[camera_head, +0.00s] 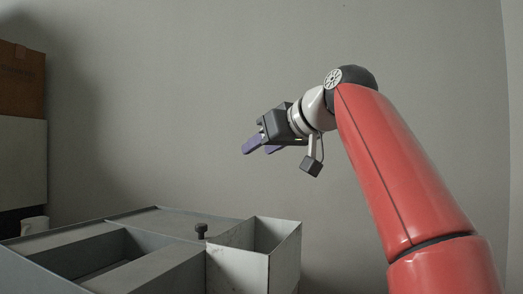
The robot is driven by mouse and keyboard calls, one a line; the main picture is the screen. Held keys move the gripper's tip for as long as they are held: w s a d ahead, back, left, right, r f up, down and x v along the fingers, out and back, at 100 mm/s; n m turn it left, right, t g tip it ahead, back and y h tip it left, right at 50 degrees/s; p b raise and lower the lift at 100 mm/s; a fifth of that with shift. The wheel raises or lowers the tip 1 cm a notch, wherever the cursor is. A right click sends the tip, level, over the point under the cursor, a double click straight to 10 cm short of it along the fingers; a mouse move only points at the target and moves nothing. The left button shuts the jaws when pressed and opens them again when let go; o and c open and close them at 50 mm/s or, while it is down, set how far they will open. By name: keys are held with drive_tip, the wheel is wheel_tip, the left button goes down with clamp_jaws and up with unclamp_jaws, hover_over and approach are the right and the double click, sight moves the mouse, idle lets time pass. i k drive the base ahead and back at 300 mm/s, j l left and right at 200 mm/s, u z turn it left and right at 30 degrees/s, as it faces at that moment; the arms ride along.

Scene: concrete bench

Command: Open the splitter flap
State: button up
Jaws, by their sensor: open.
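A grey sheet-metal unit (175,222) fills the lower left of the head view. A small dark knob (201,231) stands up near its right side, just behind an open-topped bin (238,268). I cannot tell for certain which panel is the splitter flap, or whether the knob belongs to it. My gripper (257,148) is open, with purple fingers pointing left and slightly down. It is empty in the air, well above the unit and apart from the knob. The lower front of the unit is cut off by the picture's edge.
The unit has a recessed opening (103,262) at left of the bin. A brown box (22,83) rests on a pale block (22,160) at the far left. A small white cylinder (35,225) stands below them. A plain grey wall is behind; the air above the unit is clear.

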sight(200, 230)
drive_tip(key=k+j, duration=0.8)
drive_tip(key=j, duration=0.05)
